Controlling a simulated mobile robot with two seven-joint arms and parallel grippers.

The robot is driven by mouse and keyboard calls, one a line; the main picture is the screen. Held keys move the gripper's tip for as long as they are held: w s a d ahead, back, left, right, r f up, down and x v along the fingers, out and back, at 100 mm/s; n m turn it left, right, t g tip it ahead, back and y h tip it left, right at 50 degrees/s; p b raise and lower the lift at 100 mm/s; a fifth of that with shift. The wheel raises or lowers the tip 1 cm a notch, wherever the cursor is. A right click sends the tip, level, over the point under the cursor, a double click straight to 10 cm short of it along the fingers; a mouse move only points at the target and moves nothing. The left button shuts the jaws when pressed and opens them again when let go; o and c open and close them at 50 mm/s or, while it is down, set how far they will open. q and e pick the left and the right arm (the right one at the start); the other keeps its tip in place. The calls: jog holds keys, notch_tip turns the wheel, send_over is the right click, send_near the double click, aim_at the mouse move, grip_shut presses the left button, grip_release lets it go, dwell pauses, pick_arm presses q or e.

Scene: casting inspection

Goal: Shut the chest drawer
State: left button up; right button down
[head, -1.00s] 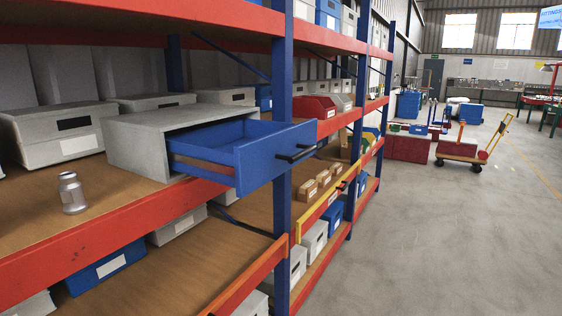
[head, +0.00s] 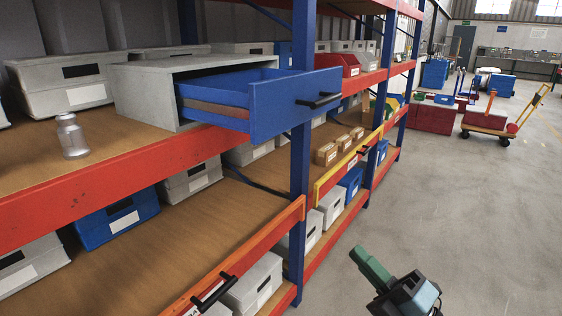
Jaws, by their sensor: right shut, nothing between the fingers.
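The grey chest (head: 143,95) stands on the upper shelf. Its blue drawer (head: 275,115) is pulled well out to the right, past the shelf's front edge. The drawer front carries a black bar handle (head: 318,101). My right gripper (head: 364,257) shows at the bottom right, over the floor. Its greenish fingers are together and empty. It is below and to the right of the drawer, apart from it. My left gripper is not in view.
A blue rack post (head: 301,160) stands close by the drawer. A small metal jar (head: 72,138) is on the shelf left of the chest. Boxes fill the shelves. A yellow-edged cart (head: 490,122) stands far right; the floor (head: 450,200) between is clear.

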aim_at(266, 138)
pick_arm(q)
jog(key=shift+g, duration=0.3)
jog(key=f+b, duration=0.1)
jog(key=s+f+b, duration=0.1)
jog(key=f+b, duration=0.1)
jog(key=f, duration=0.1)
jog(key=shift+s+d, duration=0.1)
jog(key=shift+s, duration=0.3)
pick_arm(e)
jog(key=w+a+r+n+g, duration=0.1)
jog(key=w+r+n+g, duration=0.1)
jog(key=r+n, duration=0.6)
jog(key=w+a+r+n+g+h, duration=0.1)
jog(key=r+n+g, duration=0.3)
jog(key=r+n, duration=0.4)
jog(key=w+a+n, duration=0.1)
jog(key=n, duration=0.2)
jog(key=shift+w+n, duration=0.3)
jog(key=shift+a+r, duration=0.1)
jog(key=shift+r, duration=0.05)
